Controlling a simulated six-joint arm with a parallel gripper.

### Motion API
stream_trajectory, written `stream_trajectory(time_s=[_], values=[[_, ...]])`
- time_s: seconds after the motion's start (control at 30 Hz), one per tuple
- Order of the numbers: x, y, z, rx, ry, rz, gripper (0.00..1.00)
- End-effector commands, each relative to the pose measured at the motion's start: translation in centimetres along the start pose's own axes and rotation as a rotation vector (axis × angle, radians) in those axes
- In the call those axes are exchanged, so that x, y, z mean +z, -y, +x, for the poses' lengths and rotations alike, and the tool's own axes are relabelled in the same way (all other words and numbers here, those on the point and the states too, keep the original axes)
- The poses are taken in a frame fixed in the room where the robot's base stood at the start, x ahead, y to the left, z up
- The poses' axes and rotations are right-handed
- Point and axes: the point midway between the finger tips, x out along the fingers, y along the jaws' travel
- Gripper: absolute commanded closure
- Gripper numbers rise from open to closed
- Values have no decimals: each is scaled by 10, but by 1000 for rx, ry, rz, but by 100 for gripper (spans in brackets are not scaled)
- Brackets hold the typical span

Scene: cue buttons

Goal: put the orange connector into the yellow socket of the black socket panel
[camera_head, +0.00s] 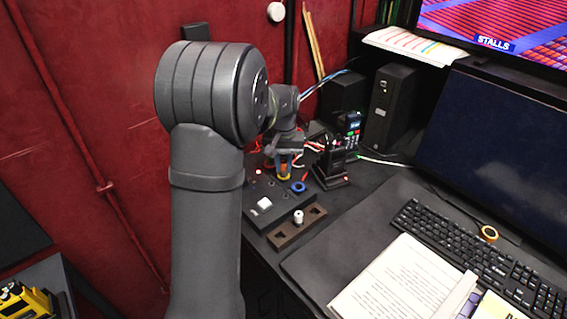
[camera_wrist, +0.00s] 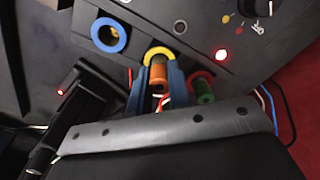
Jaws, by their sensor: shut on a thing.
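My gripper (camera_wrist: 158,78) is shut on the orange connector (camera_wrist: 159,77), with one blue finger on each side of it. The connector is at the yellow socket (camera_wrist: 163,52), whose ring shows just beyond its end; I cannot tell how deep it sits. The black socket panel (camera_wrist: 138,45) also has a blue socket (camera_wrist: 110,35), which looks empty. A green connector (camera_wrist: 204,91) stands at the red-ringed socket (camera_wrist: 201,76), close beside my right-hand finger. In the head view my gripper (camera_head: 285,160) is low over the panel, and my arm hides part of the area.
A box with a white button (camera_head: 264,203) and a brown block (camera_head: 282,236) with a white piece (camera_head: 298,216) lie in front. A handheld device on a black stand (camera_head: 333,176) is close on the right. Loose wires run behind the sockets. An open book (camera_head: 400,280) lies nearer.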

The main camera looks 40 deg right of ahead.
Motion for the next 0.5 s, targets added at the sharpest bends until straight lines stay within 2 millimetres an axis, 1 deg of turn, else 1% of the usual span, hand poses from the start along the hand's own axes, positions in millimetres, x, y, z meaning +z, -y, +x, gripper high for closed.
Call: stream_trajectory(time_s=[0.3, 0.5], values=[[0, 0, 7, 0, 1, 0, 100], [0, 0, 7, 0, 0, 0, 100]])
